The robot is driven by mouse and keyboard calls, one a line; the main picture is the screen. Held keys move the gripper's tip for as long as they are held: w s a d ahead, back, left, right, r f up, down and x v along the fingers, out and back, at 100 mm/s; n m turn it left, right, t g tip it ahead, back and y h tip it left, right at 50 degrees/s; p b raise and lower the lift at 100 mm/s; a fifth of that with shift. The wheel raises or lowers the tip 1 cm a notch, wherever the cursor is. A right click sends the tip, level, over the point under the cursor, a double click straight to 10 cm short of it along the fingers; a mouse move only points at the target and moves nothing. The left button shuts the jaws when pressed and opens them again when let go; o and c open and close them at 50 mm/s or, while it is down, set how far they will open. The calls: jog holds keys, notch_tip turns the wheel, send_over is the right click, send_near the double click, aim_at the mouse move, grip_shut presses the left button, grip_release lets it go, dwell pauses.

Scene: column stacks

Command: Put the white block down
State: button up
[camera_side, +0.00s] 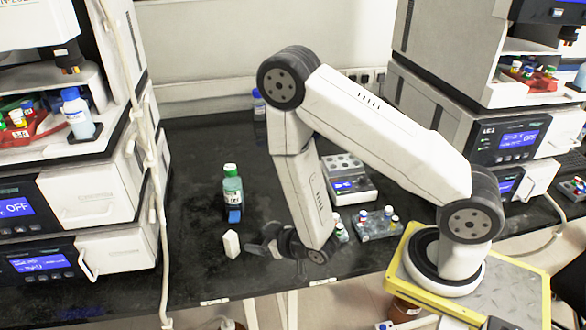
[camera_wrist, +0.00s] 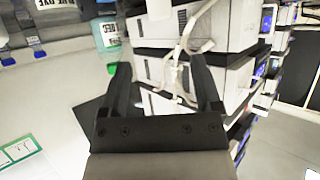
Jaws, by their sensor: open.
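The white block (camera_side: 231,244) stands upright on the black bench in the side view, left of my gripper. My gripper (camera_side: 259,241) is low over the bench with its fingers pointing left toward the block. A small gap shows between the fingertips and the block. In the wrist view my gripper (camera_wrist: 160,68) has its two dark fingers spread wide apart. I cannot make out the block there against the pale instruments behind.
A grey block-heater device (camera_side: 347,180) and a vial rack (camera_side: 376,225) stand to the right. Stacked instruments (camera_side: 100,200) bound the left. The bench in front is clear.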

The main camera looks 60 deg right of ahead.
jog(key=s+d+r+g, duration=0.1)
jog(key=s+r+g, duration=0.3)
jog(key=r, duration=0.3)
jog(key=s+d+r+g, duration=0.2)
jog(key=s+r+g, duration=0.3)
jog(key=r+g, duration=0.1)
jog(key=shift+d+r, duration=0.25)
jog(key=shift+r, duration=0.5)
